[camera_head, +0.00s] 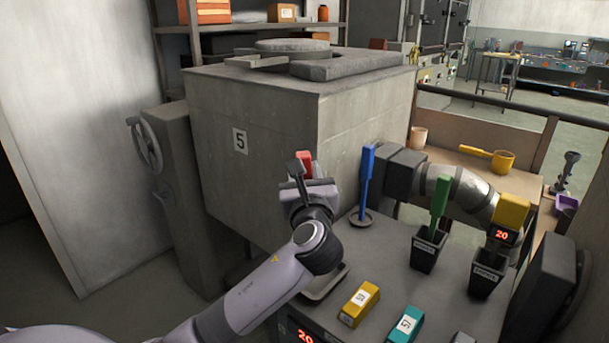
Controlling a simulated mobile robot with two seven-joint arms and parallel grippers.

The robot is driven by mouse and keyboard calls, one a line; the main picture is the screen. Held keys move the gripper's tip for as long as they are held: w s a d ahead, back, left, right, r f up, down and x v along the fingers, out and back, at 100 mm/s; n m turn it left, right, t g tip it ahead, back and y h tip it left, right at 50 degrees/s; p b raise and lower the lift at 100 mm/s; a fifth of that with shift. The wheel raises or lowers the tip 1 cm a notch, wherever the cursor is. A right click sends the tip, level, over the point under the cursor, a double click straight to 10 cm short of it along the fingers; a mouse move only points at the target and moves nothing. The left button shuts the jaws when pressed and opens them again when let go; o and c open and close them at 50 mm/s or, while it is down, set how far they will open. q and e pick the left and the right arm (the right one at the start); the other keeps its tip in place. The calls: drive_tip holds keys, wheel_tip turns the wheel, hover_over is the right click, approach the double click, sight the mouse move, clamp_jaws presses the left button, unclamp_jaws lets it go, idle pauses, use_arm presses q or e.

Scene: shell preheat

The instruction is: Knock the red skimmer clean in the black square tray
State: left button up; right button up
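My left gripper (299,178) is raised in front of the grey furnace block, at the left end of the bench. The red handle (305,158) of the skimmer shows between and behind its fingers, and the gripper appears shut on it. The skimmer's lower part is hidden behind my gripper and wrist. A squarish tray-like piece (328,286) with a pale surface shows partly below my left wrist; my arm covers much of it, so I cannot tell whether it is the black square tray. My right gripper is not in view.
A blue-handled tool (366,180) stands in a round dish. A green-handled tool (439,197) stands in a black bin (426,253); another black bin (487,280) is at its right. Yellow (360,304) and teal (406,324) blocks lie in front. The furnace (275,145) rises behind.

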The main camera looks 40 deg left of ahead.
use_arm(q)
drive_tip(key=shift+f+b, duration=1.9)
drive_tip(key=shift+b, duration=0.05)
drive_tip(key=shift+f, duration=2)
wheel_tip(320, 180, up, 8)
drive_tip(key=p, duration=0.8)
drive_tip(key=shift+f+p, duration=0.25)
drive_tip(key=shift+p, duration=0.1)
drive_tip(key=shift+r+b, duration=0.2)
drive_tip(key=shift+b, duration=0.15)
drive_tip(key=shift+r, duration=0.6)
drive_tip(key=shift+w+r, duration=0.1)
